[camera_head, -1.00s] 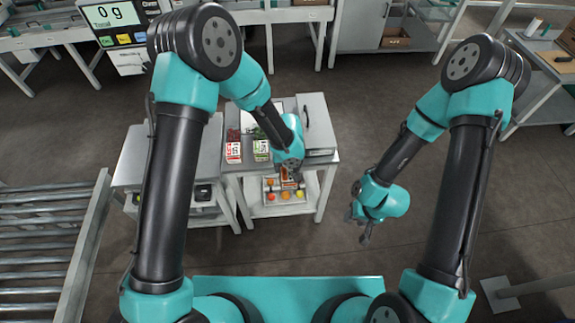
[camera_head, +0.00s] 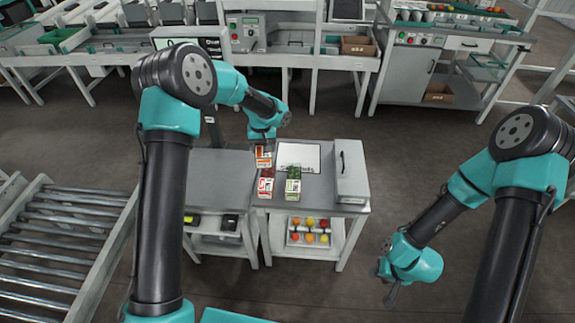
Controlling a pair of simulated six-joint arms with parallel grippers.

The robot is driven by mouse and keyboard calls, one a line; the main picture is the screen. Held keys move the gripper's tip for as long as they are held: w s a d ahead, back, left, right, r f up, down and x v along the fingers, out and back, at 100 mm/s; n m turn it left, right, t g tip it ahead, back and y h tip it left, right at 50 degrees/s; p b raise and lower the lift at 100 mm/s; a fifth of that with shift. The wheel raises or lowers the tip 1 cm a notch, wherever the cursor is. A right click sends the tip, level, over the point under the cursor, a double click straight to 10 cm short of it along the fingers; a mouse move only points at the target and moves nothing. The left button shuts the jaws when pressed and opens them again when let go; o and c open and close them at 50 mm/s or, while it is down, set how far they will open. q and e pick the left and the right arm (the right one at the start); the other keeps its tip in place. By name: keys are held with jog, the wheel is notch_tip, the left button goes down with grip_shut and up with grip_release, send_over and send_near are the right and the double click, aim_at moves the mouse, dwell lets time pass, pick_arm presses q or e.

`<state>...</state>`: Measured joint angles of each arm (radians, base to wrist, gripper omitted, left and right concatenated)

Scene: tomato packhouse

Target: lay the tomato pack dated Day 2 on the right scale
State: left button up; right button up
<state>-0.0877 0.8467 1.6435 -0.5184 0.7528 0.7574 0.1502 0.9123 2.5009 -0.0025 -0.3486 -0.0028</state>
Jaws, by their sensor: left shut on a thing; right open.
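My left gripper (camera_head: 263,144) is shut on a pack with an orange label (camera_head: 263,158), at the back left of the grey table top (camera_head: 324,188). I cannot tell whether this pack touches the table. A red-labelled tomato pack (camera_head: 265,187) and a green-labelled pack (camera_head: 292,187) stand side by side nearer the front. The dates on the labels are too small to read. My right gripper (camera_head: 389,288) is open and empty, low over the floor at the right. I cannot make out which thing is the right scale.
A white board (camera_head: 298,157) lies on the table beside a grey box with a handle (camera_head: 350,172). A tray of tomatoes (camera_head: 308,238) sits on the shelf below. A second grey table (camera_head: 217,175) adjoins at the left, and a roller conveyor (camera_head: 70,235) stands farther left. Floor is clear at the right.

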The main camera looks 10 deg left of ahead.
pick_arm(q)
jog(key=s+a+f+m, duration=0.1)
jog(key=s+a+f, duration=0.1)
jog(key=a, duration=1.4)
jog(key=s+a+f, duration=0.1)
jog(key=a+f, duration=0.2)
jog(key=a, duration=1.3)
jog(key=shift+s+a+f+m, duration=0.3)
jog(key=shift+s+a+m, duration=0.05)
jog(key=shift+s+m, duration=0.05)
jog(key=shift+f, duration=0.15)
jog(key=shift+f, duration=3.95)
jog(key=shift+f, duration=0.35)
jog(key=o, duration=1.1)
jog(key=shift+o, duration=0.2)
